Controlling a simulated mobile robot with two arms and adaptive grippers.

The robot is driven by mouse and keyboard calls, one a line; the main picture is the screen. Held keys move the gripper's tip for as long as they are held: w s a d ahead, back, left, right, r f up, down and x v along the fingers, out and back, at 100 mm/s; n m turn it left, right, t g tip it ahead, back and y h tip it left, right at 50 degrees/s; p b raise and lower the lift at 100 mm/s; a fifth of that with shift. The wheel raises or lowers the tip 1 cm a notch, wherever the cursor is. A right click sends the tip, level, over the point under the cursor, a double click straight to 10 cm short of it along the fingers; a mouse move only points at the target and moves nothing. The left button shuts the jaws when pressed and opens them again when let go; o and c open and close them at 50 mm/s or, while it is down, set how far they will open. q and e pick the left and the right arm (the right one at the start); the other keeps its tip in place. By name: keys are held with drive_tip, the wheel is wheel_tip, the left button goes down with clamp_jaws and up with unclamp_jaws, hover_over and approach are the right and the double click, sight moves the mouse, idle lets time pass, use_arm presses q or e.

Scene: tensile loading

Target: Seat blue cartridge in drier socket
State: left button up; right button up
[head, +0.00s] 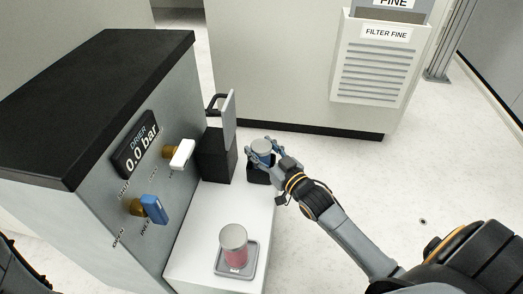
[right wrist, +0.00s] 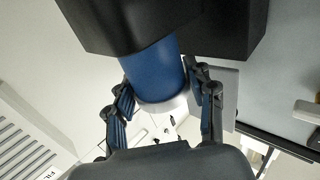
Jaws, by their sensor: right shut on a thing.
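The blue cartridge (head: 262,147), with a pale grey cap, stands about upright at the black drier socket (head: 258,175) at the far end of the white bench. My right gripper (head: 267,158) is shut around the cartridge. In the right wrist view, the blue cartridge (right wrist: 152,72) lies between the fingers of my right gripper (right wrist: 160,88). Its end away from the cap meets the black socket block (right wrist: 150,22); how deep it sits is hidden. My left gripper is not in view.
A pink cartridge (head: 234,252) with a grey lid stands in a grey tray (head: 221,268) on the near bench. A black block (head: 213,158) with an upright grey plate (head: 229,118) stands left of the socket. The drier cabinet has a blue valve handle (head: 154,209) and white handle (head: 182,154).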

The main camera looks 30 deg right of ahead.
drive_tip(key=shift+f, duration=0.1)
drive_tip(key=o, duration=1.5)
